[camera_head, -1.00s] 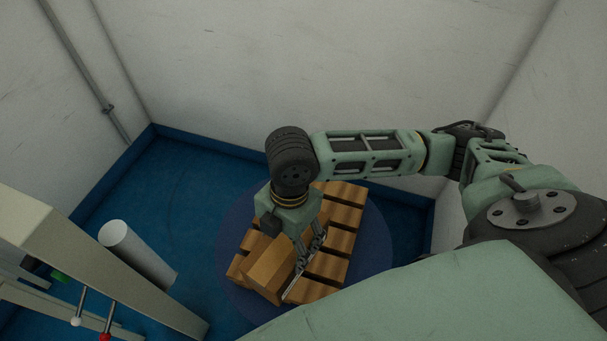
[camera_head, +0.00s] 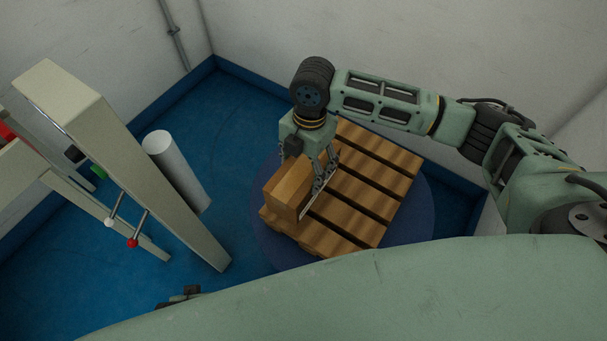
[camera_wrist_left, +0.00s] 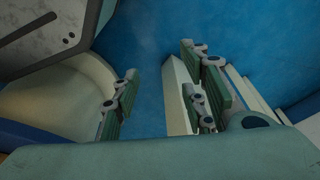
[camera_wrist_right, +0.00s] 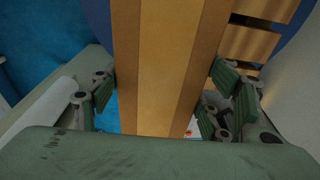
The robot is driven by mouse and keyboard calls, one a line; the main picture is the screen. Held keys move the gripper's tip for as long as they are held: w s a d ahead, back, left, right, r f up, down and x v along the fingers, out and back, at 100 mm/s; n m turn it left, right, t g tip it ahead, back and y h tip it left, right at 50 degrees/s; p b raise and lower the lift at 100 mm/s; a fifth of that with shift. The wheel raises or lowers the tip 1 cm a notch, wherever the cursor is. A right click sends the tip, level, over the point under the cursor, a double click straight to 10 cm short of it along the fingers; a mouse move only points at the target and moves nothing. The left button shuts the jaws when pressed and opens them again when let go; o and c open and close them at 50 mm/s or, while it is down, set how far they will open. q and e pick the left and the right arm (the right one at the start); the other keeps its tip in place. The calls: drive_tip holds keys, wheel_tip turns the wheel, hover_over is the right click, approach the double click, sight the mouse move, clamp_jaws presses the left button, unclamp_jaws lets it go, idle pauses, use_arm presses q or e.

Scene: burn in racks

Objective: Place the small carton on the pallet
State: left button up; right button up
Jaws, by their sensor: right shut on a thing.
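The small carton (camera_head: 288,187), a plain brown box, is at the left end of the slatted wooden pallet (camera_head: 372,190) in the head view. My right gripper (camera_head: 319,183) is shut on it from above. In the right wrist view the carton (camera_wrist_right: 163,65) fills the space between the two fingers, with pallet slats (camera_wrist_right: 250,43) to the right. I cannot tell whether its underside touches the slats. My left gripper (camera_wrist_left: 160,98) is open and empty in the left wrist view, with blue floor between its fingers.
The pallet lies on a round dark-blue disc (camera_head: 415,225) on the blue floor. A beige frame (camera_head: 130,160) with red and white knobbed levers (camera_head: 133,242) and a white cylinder (camera_head: 176,172) stand to the left. White walls close in behind. Most pallet slats are bare.

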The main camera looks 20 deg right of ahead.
drive_tip(key=shift+w+f, duration=0.25)
drive_tip(key=shift+w, duration=0.05)
wheel_tip(320, 180, down, 3)
drive_tip(key=shift+b, duration=0.5)
use_arm(q)
drive_tip(key=r, duration=0.2)
drive_tip(key=w+r, duration=0.1)
drive_tip(key=r, duration=0.1)
drive_tip(key=shift+w+d, duration=0.1)
use_arm(e)
drive_tip(key=shift+f, duration=0.3)
drive_tip(key=shift+f, duration=0.1)
use_arm(q)
drive_tip(key=shift+f, duration=0.1)
use_arm(e)
drive_tip(key=o, duration=2.1)
drive_tip(key=shift+s+f, duration=0.1)
